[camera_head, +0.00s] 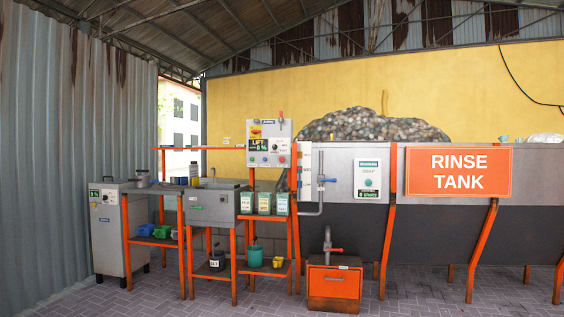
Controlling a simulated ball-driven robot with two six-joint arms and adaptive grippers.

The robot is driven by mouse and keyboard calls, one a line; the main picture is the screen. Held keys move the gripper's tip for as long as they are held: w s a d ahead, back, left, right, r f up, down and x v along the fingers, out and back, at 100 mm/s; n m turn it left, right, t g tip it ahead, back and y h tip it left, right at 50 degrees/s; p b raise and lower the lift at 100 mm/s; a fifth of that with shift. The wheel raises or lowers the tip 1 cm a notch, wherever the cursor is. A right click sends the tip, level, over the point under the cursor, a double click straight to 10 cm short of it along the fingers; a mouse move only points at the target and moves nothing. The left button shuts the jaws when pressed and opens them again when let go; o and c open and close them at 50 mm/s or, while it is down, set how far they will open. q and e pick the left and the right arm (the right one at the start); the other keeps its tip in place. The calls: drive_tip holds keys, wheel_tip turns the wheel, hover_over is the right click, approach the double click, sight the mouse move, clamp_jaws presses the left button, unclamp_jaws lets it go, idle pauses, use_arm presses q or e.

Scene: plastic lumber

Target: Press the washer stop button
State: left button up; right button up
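No washer stop button can be read by label from here. A grey control panel (270,143) marked LIFT 0 % stands on an orange frame near the middle, with a knob and small buttons, one of them red (283,159). A grey cabinet (109,225) at the left has a small dark display and controls on top. Neither of my grippers is in view.
The tank (430,225) bears an orange RINSE TANK sign (459,172) and stands on orange legs. Workbenches (211,207) with bins stand left of centre. An orange box (335,284) with a pipe and red-handled valve sits on the floor. The paved foreground (230,306) is clear.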

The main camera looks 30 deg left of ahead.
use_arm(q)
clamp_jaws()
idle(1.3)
